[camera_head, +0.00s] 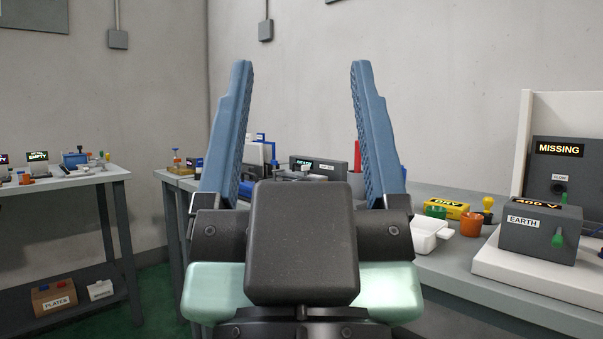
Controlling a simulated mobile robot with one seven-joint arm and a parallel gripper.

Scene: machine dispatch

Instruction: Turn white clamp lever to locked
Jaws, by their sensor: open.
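My gripper (301,66) fills the middle of the view, close to the camera. Its two blue fingers point up and stand wide apart, with nothing between them but the far wall and bench. I cannot make out the white clamp lever for certain. A small grey fixture (292,173) with a dark display behind it shows on the far bench between the fingers. My gripper hides part of that area, and the details there are too small to tell.
The right bench (455,272) holds a white tray (431,234), a yellow block (446,209), an orange cup (471,224), a grey EARTH box (539,229) and a dark MISSING panel (566,172). A left table (75,181) bears small devices. Green floor shows between the benches.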

